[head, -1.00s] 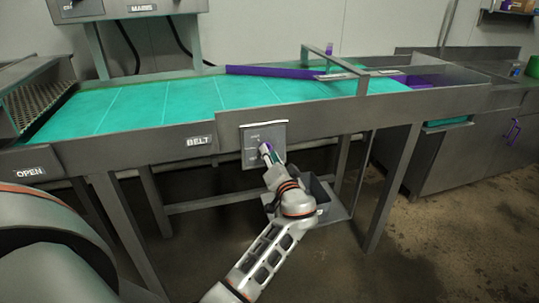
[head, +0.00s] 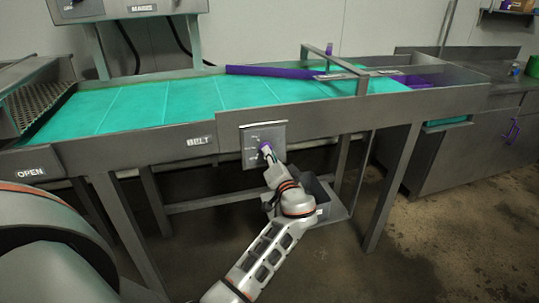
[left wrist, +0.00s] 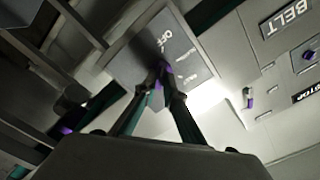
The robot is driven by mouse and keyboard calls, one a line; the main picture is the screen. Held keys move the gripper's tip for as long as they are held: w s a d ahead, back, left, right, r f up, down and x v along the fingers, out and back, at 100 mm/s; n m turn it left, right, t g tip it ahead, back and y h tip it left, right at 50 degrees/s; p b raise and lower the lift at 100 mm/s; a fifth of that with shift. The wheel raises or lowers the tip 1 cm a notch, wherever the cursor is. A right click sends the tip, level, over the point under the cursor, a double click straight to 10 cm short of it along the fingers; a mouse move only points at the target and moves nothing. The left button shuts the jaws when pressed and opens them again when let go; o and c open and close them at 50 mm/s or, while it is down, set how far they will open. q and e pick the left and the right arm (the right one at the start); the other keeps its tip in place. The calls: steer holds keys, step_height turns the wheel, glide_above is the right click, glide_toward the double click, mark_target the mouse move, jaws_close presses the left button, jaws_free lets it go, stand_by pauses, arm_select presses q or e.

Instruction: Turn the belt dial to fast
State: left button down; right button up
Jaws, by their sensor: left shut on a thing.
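The grey belt control panel (head: 250,158) hangs on the front of the belt table, right of the BELT label (head: 199,141). My left gripper (head: 266,150) reaches up to the panel from below and is shut on the belt dial (head: 264,146). The fingers cover most of the dial, so where it points cannot be read. In the left wrist view the fingertips (left wrist: 163,75) meet at the panel (left wrist: 130,62). My right gripper is not in view.
The green belt (head: 170,103) runs above the panel, with a purple guide bar (head: 280,72) across it. A grey bin (head: 318,190) stands under the table behind my left arm. Table legs (head: 392,190) stand on both sides. The floor at the right is clear.

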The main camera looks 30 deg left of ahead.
arm_select(q)
steer(key=shift+f+m+p, duration=0.15)
steer(key=shift+m+p, duration=2.05)
steer(key=shift+m, duration=2.4)
steer(key=shift+f+m+p, duration=0.1)
steer(key=shift+m+p, duration=2.05)
steer(key=shift+m, duration=2.75)
steer(key=c, duration=2.1)
jaws_free()
steer(key=shift+c, duration=0.2)
